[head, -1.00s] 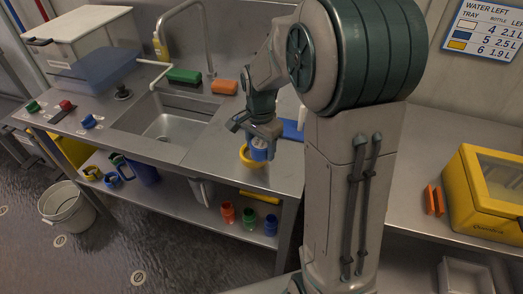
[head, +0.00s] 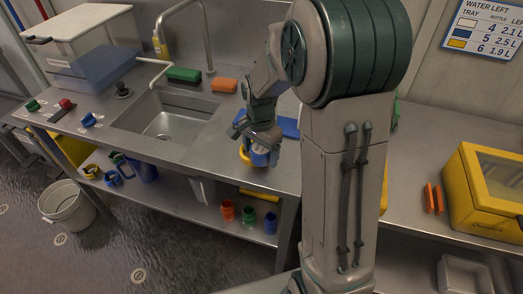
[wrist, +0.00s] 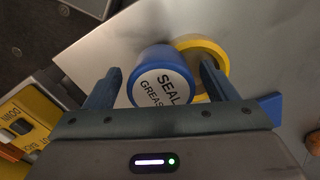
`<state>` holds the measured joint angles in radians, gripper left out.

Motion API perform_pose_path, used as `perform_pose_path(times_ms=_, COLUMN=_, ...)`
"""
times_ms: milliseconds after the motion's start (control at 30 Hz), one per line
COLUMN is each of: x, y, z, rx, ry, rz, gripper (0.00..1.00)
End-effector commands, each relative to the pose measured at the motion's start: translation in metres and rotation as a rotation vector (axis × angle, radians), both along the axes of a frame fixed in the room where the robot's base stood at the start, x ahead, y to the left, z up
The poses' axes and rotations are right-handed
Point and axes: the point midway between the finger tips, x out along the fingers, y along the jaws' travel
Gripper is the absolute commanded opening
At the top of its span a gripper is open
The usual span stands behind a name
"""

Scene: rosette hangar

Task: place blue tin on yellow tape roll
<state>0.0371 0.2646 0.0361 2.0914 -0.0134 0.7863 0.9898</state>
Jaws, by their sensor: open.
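The blue tin (wrist: 153,58) has a white round label with "SEAL GREASE" on its end. In the wrist view it sits between the two spread fingers of my gripper (wrist: 161,68), with space beside the left finger. The yellow tape roll (wrist: 221,58) lies flat on the steel counter, partly behind the tin and the right finger. In the head view the tin (head: 260,158) overlaps the roll (head: 244,154) just under my gripper (head: 262,141). The tin looks tilted against the roll; I cannot tell whether it rests on the roll or beside it.
A sink (head: 168,122) is left of the gripper. A green block (head: 184,74) and an orange block (head: 224,85) lie behind. A blue flat object (head: 288,127) is close on the right. The counter's front edge is near the roll.

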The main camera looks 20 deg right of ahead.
Motion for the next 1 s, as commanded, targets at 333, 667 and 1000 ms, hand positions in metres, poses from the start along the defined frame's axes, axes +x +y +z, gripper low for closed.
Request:
perform_pose_path(times_ms=333, x=0.001, y=0.0, z=0.061, rx=0.0, ry=-0.007, rz=0.0, gripper=0.79)
perform_pose_path(times_ms=667, x=0.001, y=0.0, z=0.115, rx=-0.001, ry=-0.003, rz=-0.001, gripper=0.79)
perform_pose_path(times_ms=1000, x=-0.038, y=0.001, z=0.133, rx=-0.007, ry=-0.054, rz=0.189, gripper=0.79)
